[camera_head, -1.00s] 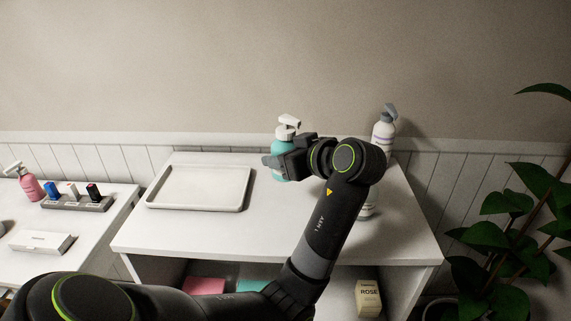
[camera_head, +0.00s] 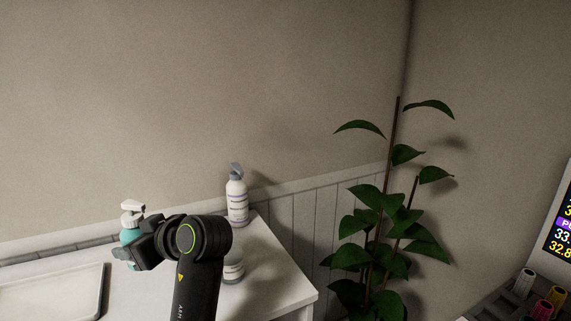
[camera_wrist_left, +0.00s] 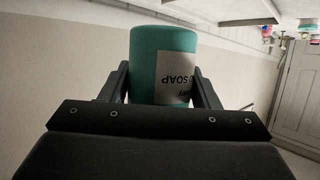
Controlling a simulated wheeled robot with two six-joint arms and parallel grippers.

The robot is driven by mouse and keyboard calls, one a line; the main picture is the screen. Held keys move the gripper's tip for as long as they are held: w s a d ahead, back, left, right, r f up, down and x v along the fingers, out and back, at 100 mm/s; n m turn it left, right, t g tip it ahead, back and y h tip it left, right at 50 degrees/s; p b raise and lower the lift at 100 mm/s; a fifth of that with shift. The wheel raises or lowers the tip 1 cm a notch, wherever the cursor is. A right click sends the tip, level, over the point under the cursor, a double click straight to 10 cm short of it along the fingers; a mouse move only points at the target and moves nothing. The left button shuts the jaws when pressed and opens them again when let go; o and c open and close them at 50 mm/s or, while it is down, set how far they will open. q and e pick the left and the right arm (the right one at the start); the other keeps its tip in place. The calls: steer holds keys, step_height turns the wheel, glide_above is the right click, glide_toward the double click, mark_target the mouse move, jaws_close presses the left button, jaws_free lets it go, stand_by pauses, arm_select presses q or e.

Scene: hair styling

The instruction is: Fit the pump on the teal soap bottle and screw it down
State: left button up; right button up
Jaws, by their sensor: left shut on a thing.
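The teal soap bottle (camera_head: 128,236) is at the left in the head view, at the back of the white table. A white pump (camera_head: 132,212) is on top of it, its nozzle pointing left; I cannot tell how tightly it is seated. My left gripper (camera_head: 137,252) is shut around the bottle's body and hides much of it. In the left wrist view the teal bottle (camera_wrist_left: 160,60) is between the two fingers, its SOAP label upside down. I cannot tell whether its base touches the table. My right gripper is not in view.
A white spray bottle with a grey head (camera_head: 237,203) stands to the right, with a white jar (camera_head: 233,268) beside my left arm. A white tray (camera_head: 104,275) lies at the left on the table (camera_head: 275,285). A plant (camera_head: 370,240) stands off the table's right end.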

arm_select(q)
steer(key=shift+w+d+m+t+h+p, duration=0.2)
steer(key=shift+d+m+t+h+p, duration=0.1)
steer(key=shift+m+t, duration=0.3)
steer(key=s+d+r+m+t+h+p, duration=0.2)
steer(key=d+m+t+h, duration=0.5)
steer(key=d+m+h, duration=0.5)
steer(key=shift+r+m+t+p, duration=0.3)
steer(key=shift+r+p, duration=0.4)
steer(key=shift+p, duration=0.3)
steer(key=s+d+f+m+g+h, duration=0.3)
steer(key=s+d+f+m+h, duration=0.1)
steer(key=d+f+m+h, duration=0.1)
steer(key=s+d+f+m+g+h, duration=0.4)
steer(key=d+m+h, duration=0.3)
steer(key=d, duration=0.2)
steer(key=shift+d+f+m, duration=0.3)
steer(key=shift+f, duration=0.2)
